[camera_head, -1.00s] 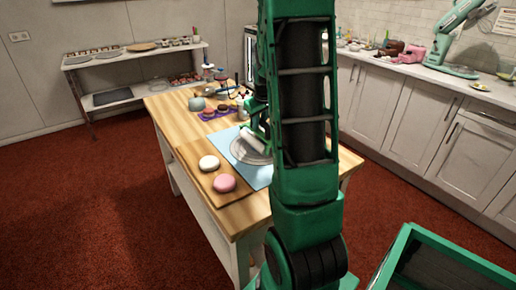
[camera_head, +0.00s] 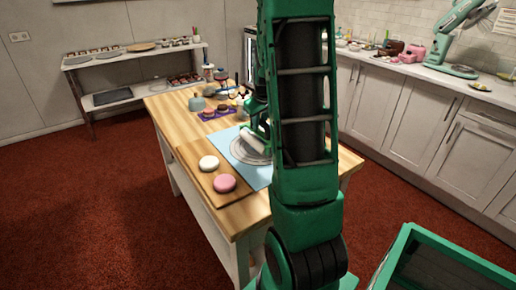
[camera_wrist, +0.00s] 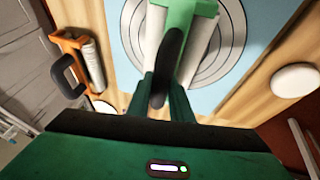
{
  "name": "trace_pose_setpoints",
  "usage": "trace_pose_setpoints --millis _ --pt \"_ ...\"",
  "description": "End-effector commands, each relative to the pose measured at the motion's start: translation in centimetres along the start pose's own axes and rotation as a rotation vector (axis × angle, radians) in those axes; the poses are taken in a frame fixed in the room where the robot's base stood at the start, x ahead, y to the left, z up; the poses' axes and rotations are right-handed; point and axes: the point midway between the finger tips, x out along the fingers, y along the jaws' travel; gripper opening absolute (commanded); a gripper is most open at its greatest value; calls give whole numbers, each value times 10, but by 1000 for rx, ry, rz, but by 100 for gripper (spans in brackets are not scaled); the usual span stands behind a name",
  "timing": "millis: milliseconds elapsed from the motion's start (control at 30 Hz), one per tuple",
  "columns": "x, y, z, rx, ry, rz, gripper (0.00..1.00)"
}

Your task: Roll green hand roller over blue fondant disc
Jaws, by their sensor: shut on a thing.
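My gripper (camera_wrist: 167,88) is shut on the black handle of the green hand roller (camera_wrist: 187,10). The roller's white cylinder shows in the head view (camera_head: 250,138), over a grey ringed round (camera_head: 238,156) on a light blue mat (camera_head: 262,180). The ringed round also shows in the wrist view (camera_wrist: 232,45), partly covered by the roller. I cannot tell whether the cylinder touches it. No separate blue fondant disc can be made out. My arm hides part of the mat in the head view.
A white round (camera_head: 208,162) and a pink round (camera_head: 224,183) sit on a wooden board (camera_head: 196,178) left of the mat. An orange roller (camera_wrist: 70,45) lies beside the mat in the wrist view. Small sweets stand on a purple mat (camera_head: 231,113) farther back.

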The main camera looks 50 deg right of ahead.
Motion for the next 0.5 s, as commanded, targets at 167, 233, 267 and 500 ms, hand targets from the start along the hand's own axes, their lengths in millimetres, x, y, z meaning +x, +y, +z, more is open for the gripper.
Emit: trace_pose_setpoints --millis 167,233,267,500 --pt "3 -5 4 -3 -12 -10 0" --pt "2 -5 4 -3 -12 -10 0" --pt "2 -6 4 -3 -12 -10 0" --pt "1 -16 4 -2 -12 -9 0"
